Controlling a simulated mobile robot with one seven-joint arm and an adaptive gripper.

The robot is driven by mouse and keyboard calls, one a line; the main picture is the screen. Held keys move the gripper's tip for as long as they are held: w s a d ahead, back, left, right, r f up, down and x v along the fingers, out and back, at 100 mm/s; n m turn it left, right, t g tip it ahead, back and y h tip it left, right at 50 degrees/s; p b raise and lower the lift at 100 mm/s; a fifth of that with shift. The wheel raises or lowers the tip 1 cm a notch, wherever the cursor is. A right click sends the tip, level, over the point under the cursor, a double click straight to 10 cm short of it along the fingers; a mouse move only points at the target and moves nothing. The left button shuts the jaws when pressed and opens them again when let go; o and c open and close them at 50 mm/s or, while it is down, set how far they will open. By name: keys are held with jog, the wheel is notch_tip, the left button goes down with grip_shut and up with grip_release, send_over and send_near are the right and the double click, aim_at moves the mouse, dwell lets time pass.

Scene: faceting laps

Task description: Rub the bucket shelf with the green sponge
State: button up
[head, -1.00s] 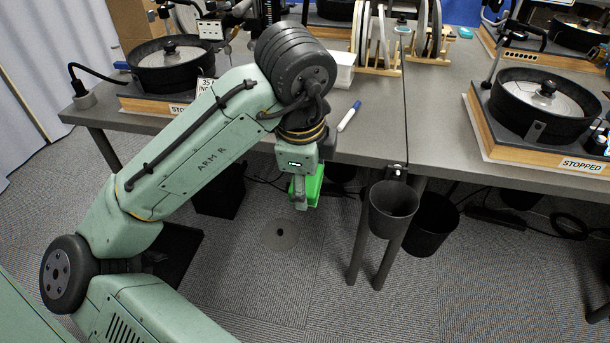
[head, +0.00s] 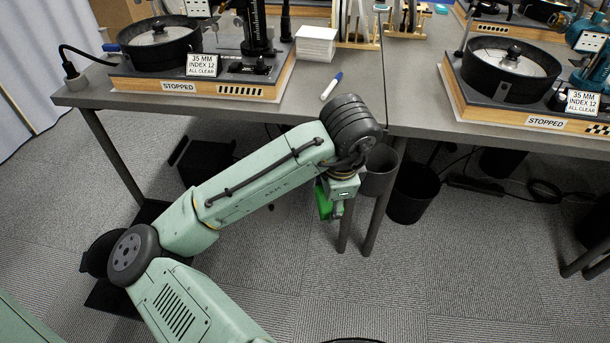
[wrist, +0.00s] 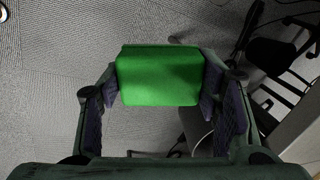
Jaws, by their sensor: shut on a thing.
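The green sponge (head: 323,201) is in my gripper (head: 338,205), below the front table edge and left of the hanging grey bucket. In the wrist view the sponge (wrist: 160,75) sits squarely between the two fingers of my gripper (wrist: 160,85), which are shut on its sides. The grey bucket (head: 381,180) hangs at the table edge, partly hidden by my arm. A dark bucket (head: 413,195) stands behind it under the table. I cannot clearly make out a bucket shelf. No contact between the sponge and another surface shows.
The grey table (head: 420,118) holds lap machines (head: 157,45), a white stack (head: 316,44) and a marker (head: 331,87). Table legs (head: 371,225) stand close by my gripper. Cables lie under the table at right. The carpet in front is open.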

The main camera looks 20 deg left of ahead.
jog(key=w+d+f+n, duration=0.3)
jog(key=w+d+f, duration=0.2)
jog(key=f, duration=0.5)
jog(key=w+d+f+n+g, duration=0.1)
jog(key=w+d+f+n, duration=0.3)
jog(key=f, duration=0.7)
jog(key=w+d+f+n+g+y, duration=0.1)
jog(key=w+d+f+n, duration=0.2)
jog(key=w+d+f, duration=0.3)
notch_tip(320, 180, down, 5)
jog(key=shift+d+f+n, duration=0.1)
jog(key=shift+d+n, duration=0.15)
jog(key=shift+n, duration=0.15)
